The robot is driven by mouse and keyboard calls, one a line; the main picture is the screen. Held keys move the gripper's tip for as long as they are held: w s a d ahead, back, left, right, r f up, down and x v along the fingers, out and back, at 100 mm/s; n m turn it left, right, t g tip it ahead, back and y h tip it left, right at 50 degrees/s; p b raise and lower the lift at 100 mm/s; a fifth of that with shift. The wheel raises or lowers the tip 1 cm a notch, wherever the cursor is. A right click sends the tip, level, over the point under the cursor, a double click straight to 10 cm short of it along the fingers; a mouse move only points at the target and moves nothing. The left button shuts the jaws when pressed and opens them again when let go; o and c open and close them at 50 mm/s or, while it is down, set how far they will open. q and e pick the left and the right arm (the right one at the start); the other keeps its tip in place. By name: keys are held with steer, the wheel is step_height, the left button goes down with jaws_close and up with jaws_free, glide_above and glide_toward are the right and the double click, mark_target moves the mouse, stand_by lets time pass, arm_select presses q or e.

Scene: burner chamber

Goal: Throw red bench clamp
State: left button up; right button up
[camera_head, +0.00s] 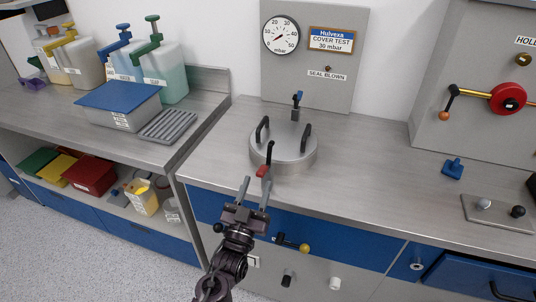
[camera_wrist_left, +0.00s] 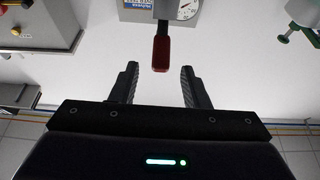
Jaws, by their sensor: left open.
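The red bench clamp (camera_head: 263,171) has a red grip on a dark lever at the front edge of a round grey metal cover (camera_head: 284,163). Its lever stands up in front of the cover. In the left wrist view its red grip (camera_wrist_left: 161,53) lies between and just beyond my fingertips. My left gripper (camera_head: 256,183) is open and empty, its two fingers pointing toward the clamp. It also shows in the left wrist view (camera_wrist_left: 159,70), with a gap around the grip. My right gripper is not in view.
A blue-tipped clamp (camera_head: 297,99) stands behind the cover. A gauge panel (camera_head: 351,65) reading "SEAL BLOWN" rises at the back.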

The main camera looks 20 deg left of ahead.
mark_target(262, 169)
arm_select(q)
steer(key=p+x, duration=0.2)
steer(key=x, duration=0.5)
steer(key=shift+w+r, duration=0.1)
steer(key=shift+w, duration=0.05)
jaws_close()
